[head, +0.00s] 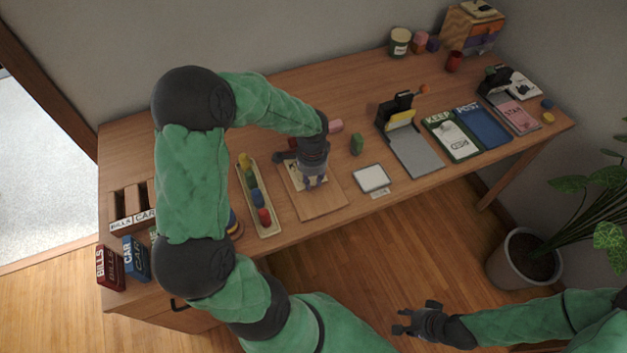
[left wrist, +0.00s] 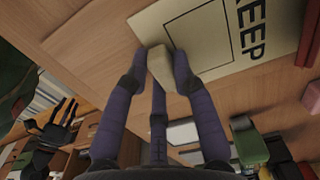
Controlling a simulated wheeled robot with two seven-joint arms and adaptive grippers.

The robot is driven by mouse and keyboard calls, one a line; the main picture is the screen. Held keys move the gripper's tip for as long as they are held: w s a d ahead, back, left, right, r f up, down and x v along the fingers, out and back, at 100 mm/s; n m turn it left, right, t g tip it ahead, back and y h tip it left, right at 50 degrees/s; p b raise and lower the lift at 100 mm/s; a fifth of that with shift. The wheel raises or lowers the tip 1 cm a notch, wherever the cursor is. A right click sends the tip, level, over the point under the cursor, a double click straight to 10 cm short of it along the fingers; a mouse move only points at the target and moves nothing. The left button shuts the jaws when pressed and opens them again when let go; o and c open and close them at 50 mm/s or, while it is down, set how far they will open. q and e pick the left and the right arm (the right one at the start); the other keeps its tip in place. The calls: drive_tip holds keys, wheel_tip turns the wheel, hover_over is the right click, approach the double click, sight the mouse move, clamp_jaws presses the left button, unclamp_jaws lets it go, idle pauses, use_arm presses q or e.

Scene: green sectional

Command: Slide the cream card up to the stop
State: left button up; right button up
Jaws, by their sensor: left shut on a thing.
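The cream card (head: 294,174) lies flat on a light wooden board (head: 318,207) near the front of the desk. In the left wrist view the card (left wrist: 215,48) shows a printed black outline and the word KEEP. My left gripper (head: 314,180) is low over the card and hides part of it. Its purple fingers (left wrist: 160,68) are shut on a small pale beige block (left wrist: 172,72). Whether that block touches the card is unclear. My right gripper (head: 415,320) is open and empty in front of the desk. I cannot make out the stop clearly.
A long tray of coloured pegs (head: 259,200) stands left of the board. A white pad (head: 372,178) and a green block (head: 356,144) are to its right. Farther right are a grey plate with a black stamping device (head: 416,150) and KEEP and POST trays (head: 452,138).

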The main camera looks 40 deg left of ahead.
use_arm(q)
drive_tip(key=o, duration=0.9)
wheel_tip(320, 180, up, 12)
idle(0.3)
